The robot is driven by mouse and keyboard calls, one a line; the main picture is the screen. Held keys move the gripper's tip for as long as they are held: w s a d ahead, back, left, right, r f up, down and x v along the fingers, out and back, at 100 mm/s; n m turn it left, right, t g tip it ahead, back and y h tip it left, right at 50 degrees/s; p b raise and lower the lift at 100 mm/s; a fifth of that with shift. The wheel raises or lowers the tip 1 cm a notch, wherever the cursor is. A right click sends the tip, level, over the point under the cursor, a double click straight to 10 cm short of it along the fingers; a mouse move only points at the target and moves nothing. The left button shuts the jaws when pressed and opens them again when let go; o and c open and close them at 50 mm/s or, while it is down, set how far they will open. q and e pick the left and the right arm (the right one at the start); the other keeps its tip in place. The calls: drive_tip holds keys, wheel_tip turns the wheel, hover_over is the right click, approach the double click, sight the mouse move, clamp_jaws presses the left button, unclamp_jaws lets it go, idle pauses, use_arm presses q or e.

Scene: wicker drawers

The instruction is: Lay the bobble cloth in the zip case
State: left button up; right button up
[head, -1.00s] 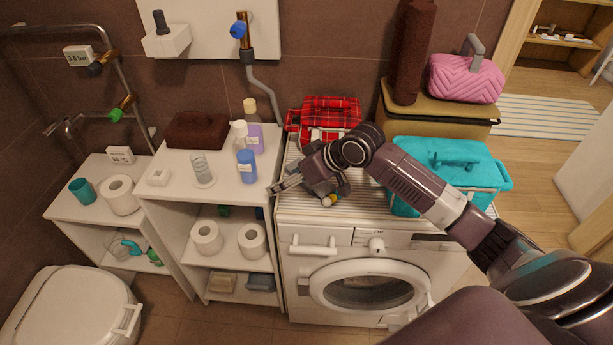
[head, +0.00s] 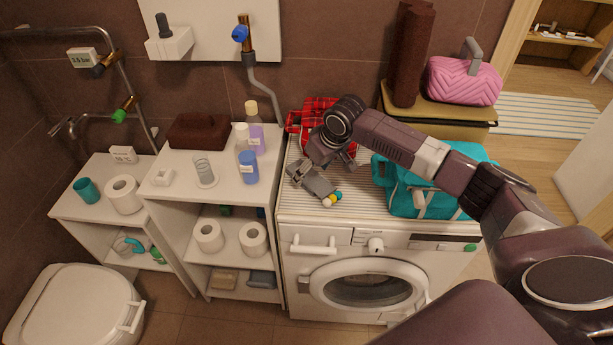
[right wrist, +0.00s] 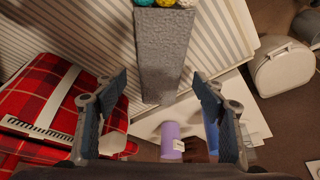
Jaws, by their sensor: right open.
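The bobble cloth (head: 318,184) is a narrow grey strip lying on the striped top of the washing machine. Its yellow, white and teal bobbles (head: 332,200) point toward the front edge. In the right wrist view the grey cloth (right wrist: 162,55) runs down from its bobbles at the top edge. My right gripper (head: 320,168) is open over the cloth's rear end. In the wrist view the open fingers (right wrist: 152,88) stand either side of that end, apart from it. A red tartan case (right wrist: 40,105) with a zip-like strip lies behind; my arm partly hides the tartan case (head: 303,122). My left gripper is out of view.
A teal bag (head: 405,195) stands on the machine to the right, partly behind my arm. A pink quilted bag (head: 463,80) and brown roll (head: 410,60) stand behind it.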

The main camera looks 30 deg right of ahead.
drive_tip(key=shift+x, duration=1.15)
drive_tip(key=c, duration=1.4)
drive_tip(key=shift+r, duration=0.2)
